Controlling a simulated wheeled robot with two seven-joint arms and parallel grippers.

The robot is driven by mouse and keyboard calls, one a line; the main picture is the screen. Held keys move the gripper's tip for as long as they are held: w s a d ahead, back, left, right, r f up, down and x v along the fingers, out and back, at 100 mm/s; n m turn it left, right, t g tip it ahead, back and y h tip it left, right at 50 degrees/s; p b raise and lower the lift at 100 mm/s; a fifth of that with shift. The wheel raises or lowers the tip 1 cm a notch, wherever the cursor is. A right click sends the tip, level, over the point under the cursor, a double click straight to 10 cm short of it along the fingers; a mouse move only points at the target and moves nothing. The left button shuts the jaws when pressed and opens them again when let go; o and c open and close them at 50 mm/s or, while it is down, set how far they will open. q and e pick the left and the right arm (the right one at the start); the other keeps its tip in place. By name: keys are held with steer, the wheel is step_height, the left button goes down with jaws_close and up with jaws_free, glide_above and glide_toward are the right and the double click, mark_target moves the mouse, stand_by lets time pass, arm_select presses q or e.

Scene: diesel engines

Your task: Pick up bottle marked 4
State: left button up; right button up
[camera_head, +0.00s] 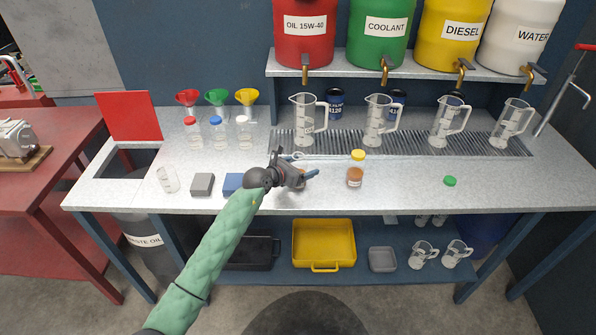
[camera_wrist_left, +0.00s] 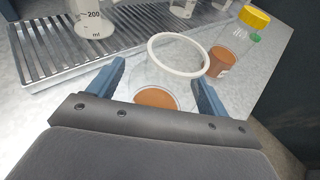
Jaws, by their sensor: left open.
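My left gripper (camera_head: 297,168) is over the front middle of the steel bench. In the left wrist view its two blue fingers (camera_wrist_left: 160,74) are spread apart, one on each side of a clear, uncapped bottle (camera_wrist_left: 178,54) with brown liquid at its bottom. In the head view that bottle is mostly hidden by the gripper. A yellow-capped bottle (camera_head: 355,170) with brown liquid stands just right; it also shows in the left wrist view (camera_wrist_left: 232,45). Red-, blue- and white-capped bottles (camera_head: 219,133) stand at the back left. I cannot read a 4 on any bottle. My right gripper is not seen.
Clear measuring jugs (camera_head: 379,120) stand on the drain grate (camera_head: 420,145) behind. A small clear beaker (camera_head: 167,179), a grey block (camera_head: 203,184) and a blue block (camera_head: 233,184) lie left. A green cap (camera_head: 450,181) lies right. The bench between is free.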

arm_select(q)
steer(key=c, duration=1.2)
steer(key=shift+o, duration=0.2)
steer(key=shift+r, duration=0.15)
